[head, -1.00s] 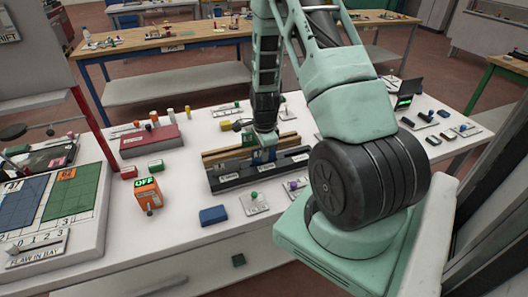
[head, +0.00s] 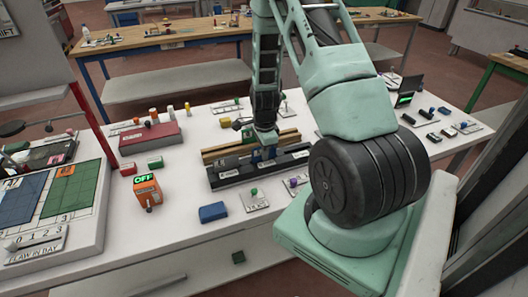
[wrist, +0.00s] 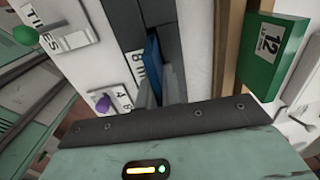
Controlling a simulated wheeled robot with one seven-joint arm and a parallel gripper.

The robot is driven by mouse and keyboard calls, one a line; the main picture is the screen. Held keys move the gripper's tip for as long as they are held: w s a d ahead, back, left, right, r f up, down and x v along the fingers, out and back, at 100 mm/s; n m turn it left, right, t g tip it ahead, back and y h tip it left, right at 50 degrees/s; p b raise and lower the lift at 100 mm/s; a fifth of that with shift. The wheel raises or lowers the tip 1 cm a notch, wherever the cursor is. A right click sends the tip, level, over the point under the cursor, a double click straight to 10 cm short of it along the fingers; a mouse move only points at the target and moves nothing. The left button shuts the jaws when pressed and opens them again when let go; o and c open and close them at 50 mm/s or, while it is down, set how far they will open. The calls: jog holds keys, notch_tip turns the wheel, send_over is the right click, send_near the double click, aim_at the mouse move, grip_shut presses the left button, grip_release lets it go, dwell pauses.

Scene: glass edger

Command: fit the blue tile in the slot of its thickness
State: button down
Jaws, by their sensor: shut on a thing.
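My gripper (wrist: 162,88) is shut on the blue tile (wrist: 153,55), which stands between the fingers in the wrist view. In the head view my gripper (head: 265,152) is over the middle of the long black slotted block (head: 222,181), with a little blue of the tile showing at the block's top. White labels run along the block's front; one starting with "8" (wrist: 136,68) is beside the tile in the wrist view. I cannot tell how deep the tile sits, or whether it is in a slot; the fingers and arm hide its lower edge.
A green tile marked 12 (wrist: 274,58) is by the wooden rail (wrist: 228,45) behind the block. A blue block (head: 212,212) and an orange box reading OFF (head: 147,190) stand on the white table left of the block's front. Small knobbed plates (head: 254,199) lie in front.

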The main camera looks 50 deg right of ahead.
jog(key=shift+f, duration=0.3)
jog(key=c, duration=1.5)
grip_release()
jog(key=shift+r, duration=0.15)
notch_tip(320, 180, up, 17)
jog(key=b, duration=0.2)
jog(key=shift+s+b, duration=0.15)
jog(key=shift+b, duration=0.15)
jog(key=shift+a+r, duration=0.1)
jog(key=shift+a, duration=0.05)
jog(key=s+a+r+n+y, duration=0.1)
jog(key=a+r+n, duration=0.2)
jog(key=a+n, duration=1.85)
jog(key=s+a+n+b, duration=0.1)
jog(key=s+a+n, duration=0.9)
jog(key=s+a, duration=0.5)
jog(key=a, duration=0.3)
jog(key=shift+s+a+n, duration=0.35)
jog(key=shift+s+a, duration=0.05)
